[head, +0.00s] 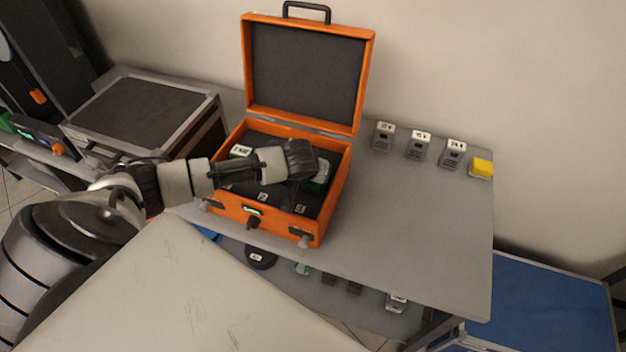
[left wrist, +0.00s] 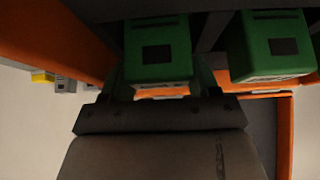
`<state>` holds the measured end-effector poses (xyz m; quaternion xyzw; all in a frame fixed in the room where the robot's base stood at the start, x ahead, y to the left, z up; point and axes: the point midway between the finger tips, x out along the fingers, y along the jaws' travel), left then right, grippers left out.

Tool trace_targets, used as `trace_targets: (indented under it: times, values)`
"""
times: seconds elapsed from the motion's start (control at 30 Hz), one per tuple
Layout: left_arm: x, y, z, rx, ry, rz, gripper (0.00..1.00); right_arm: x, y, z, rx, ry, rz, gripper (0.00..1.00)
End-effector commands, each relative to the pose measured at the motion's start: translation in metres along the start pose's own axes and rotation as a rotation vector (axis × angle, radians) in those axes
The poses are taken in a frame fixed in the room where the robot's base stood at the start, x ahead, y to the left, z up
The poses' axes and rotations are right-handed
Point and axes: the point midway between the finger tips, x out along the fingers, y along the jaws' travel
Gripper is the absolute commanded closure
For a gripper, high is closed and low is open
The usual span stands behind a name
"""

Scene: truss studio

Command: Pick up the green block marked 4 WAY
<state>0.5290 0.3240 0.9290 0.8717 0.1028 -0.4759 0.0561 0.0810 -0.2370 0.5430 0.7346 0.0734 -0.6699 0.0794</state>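My left gripper (head: 316,164) is inside the right part of the open orange case. In the left wrist view a green block (left wrist: 157,52) with a dark square on its side lies between its two fingers (left wrist: 161,80). A finger stands close at each side; whether they press on the block is not clear. A second green block (left wrist: 272,46) is to the right in that view. In the head view a pale-topped green block (head: 323,172) shows beside the gripper, partly hidden. The 4 WAY marking is not readable on either block. My right gripper is not in view.
The orange case (head: 338,190) stands on a grey table (head: 420,230), lid up. Several small grey labelled blocks (head: 418,146) and a yellow block (head: 481,168) stand along the back right. A grey-black box (head: 143,105) is to the left. The table's right middle is clear.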

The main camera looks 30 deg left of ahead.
Motion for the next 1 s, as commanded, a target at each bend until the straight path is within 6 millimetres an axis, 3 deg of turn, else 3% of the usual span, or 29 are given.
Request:
trace_targets:
  times: [0.03, 0.17, 0.47, 0.8, 1.0]
  values:
    - [0.0, 0.0, 0.0, 0.0, 0.0, 0.0, 0.52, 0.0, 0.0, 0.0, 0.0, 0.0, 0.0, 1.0]
    - [0.0, 0.0, 0.0, 0.0, 0.0, 0.0, 0.71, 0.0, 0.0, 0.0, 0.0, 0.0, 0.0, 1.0]
    - [-0.005, -0.001, -0.004, -0.001, 0.003, 0.0, 0.71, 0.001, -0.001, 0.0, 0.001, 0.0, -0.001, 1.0]
    - [-0.058, 0.0, -0.039, -0.001, 0.006, 0.002, 0.71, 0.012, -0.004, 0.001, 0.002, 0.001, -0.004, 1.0]
    - [-0.08, 0.0, -0.052, -0.002, 0.004, 0.0, 0.71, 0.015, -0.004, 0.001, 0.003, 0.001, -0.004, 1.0]
